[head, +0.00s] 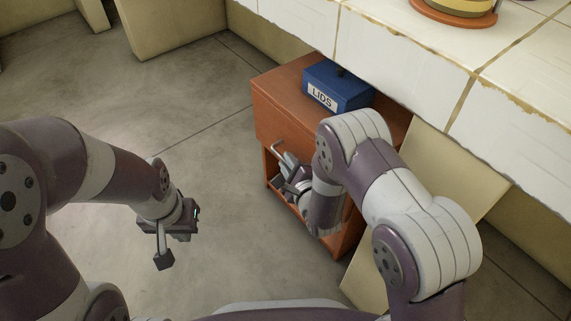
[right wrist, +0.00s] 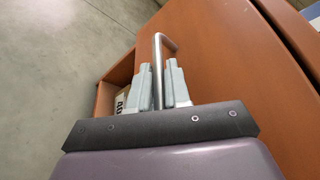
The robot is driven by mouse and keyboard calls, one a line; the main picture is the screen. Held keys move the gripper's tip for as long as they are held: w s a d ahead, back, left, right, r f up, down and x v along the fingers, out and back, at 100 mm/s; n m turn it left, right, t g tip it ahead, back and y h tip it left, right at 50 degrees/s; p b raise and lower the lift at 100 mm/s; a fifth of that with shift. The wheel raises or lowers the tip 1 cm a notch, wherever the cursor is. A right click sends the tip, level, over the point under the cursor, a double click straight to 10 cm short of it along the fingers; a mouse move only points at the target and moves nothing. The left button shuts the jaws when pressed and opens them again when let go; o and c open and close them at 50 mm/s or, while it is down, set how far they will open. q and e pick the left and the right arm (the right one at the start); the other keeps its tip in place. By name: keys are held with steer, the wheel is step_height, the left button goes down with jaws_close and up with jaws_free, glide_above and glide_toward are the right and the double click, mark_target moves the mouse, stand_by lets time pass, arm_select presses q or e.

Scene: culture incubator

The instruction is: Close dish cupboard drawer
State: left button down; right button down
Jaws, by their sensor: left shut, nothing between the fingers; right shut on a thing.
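The dish cupboard (head: 280,90) is a small orange-brown wooden cabinet standing on the floor beside the tiled counter. Its drawer front (right wrist: 225,75) fills much of the right wrist view, with a bent metal bar handle (right wrist: 165,40). The handle also shows in the head view (head: 278,148). My right gripper (right wrist: 164,85) is shut on the handle, with one finger on each side of the bar. My forearm hides part of the cabinet front in the head view, and I cannot tell how far the drawer stands out. My left gripper (head: 164,258) is shut and empty over the floor at left.
A blue box (head: 338,88) labelled "LIDS" sits on the cabinet top. An open compartment (right wrist: 116,84) below the drawer holds something with a pale label. The white tiled counter (head: 420,50) overhangs close behind the cabinet. The grey floor (head: 120,95) to the left is clear.

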steer(key=c, duration=1.4)
jaws_free()
steer(key=shift+w+d+r, duration=0.1)
steer(key=shift+w+d, duration=0.05)
steer(key=shift+d, duration=0.05)
steer(key=shift+c, duration=0.2)
steer(key=p+v, duration=0.6)
steer(key=v, duration=0.6)
steer(key=shift+s, duration=0.4)
